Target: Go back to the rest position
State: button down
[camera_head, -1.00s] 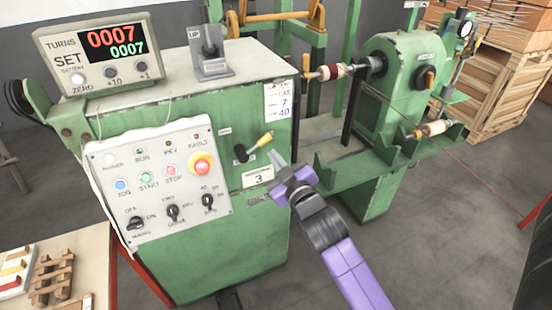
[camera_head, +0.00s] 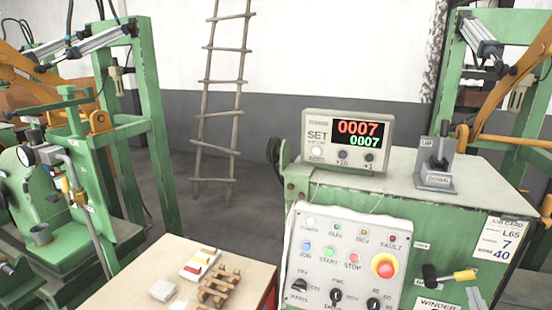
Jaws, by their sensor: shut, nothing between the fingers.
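The control panel (camera_head: 345,255) and the counter box (camera_head: 347,140), reading 0007 twice, are on the machine. A table (camera_head: 130,268) with wooden pieces stands at lower left. Another green machine (camera_head: 150,120) fills the left. A ladder (camera_head: 222,100) leans on the wall.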

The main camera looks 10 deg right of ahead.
jog(key=s+a+f+n+t+y, duration=0.1)
jog(key=s+a+f+y, duration=0.15)
jog(key=s+a, duration=0.45)
jog(key=s+a+f+t+y, duration=0.1)
jog(key=s+a+y, duration=0.25)
jog(key=a, duration=0.65)
jog(key=s+a+f+g+y, duration=0.1)
jog(key=s+a+y, duration=0.1)
jog(key=s+a, duration=0.3)
jog(key=s+a+f+n+g+y, duration=0.1)
jog(key=s+a, duration=0.4)
jog(key=s, duration=0.6)
jog(key=shift+a+f+g+y, duration=0.4)
jog(key=shift+f+g+y, duration=0.1)
jog(key=shift+f+y, duration=0.1)
